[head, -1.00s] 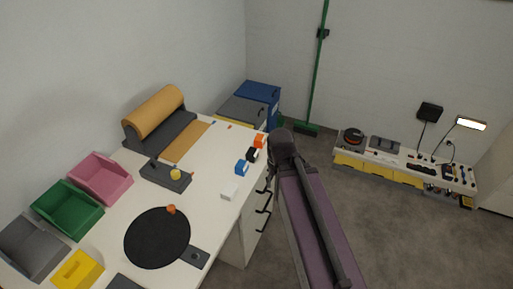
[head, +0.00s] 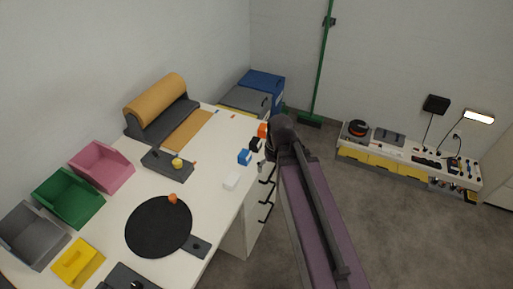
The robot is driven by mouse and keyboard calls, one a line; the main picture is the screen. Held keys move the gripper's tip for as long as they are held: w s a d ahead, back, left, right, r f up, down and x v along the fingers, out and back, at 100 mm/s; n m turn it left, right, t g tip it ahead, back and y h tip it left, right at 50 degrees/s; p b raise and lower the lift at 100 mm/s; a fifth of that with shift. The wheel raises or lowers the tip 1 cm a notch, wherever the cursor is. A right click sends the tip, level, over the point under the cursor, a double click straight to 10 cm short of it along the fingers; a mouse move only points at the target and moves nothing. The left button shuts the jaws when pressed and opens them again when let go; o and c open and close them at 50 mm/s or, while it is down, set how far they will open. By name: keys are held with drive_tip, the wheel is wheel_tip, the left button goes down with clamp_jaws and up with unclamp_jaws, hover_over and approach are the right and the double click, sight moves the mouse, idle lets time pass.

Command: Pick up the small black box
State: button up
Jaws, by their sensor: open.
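The small black box (head: 255,144) sits near the right edge of the white table (head: 215,215), between an orange box (head: 262,130) and a blue box (head: 244,157). My arm reaches up from the bottom right, and its dark end with my gripper (head: 269,151) is at the table edge, just right of the black box. My gripper is open and holds nothing that I can see. The arm hides most of the fingers. I cannot tell the exact gap between them and the box.
A white box (head: 232,181) lies nearer on the table. A black disc (head: 158,226), a grey holder (head: 166,165), a paper roll (head: 156,100) and pink (head: 101,168), green (head: 68,197) and grey bins (head: 32,236) take up the rest. Drawer handles (head: 266,195) stick out below the edge.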

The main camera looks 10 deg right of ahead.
drive_tip(key=w+f+n+t+y+b, duration=0.1)
drive_tip(key=w+f+n+y+b, duration=0.2)
drive_tip(key=w+f+b, duration=0.3)
drive_tip(key=n+t+y+b, duration=0.6)
drive_tip(key=n+y+b, duration=0.1)
drive_tip(key=b, duration=0.8)
approach(260, 143)
drive_tip(key=shift+s+d, duration=0.25)
drive_tip(key=shift+d, duration=0.5)
drive_tip(key=shift+f, duration=0.1)
drive_tip(key=b+x, duration=0.2)
drive_tip(key=x, duration=0.5)
drive_tip(key=shift+b, duration=0.3)
drive_tip(key=shift+x, duration=0.8)
drive_tip(key=shift+w+a, duration=0.1)
drive_tip(key=shift+a, duration=0.05)
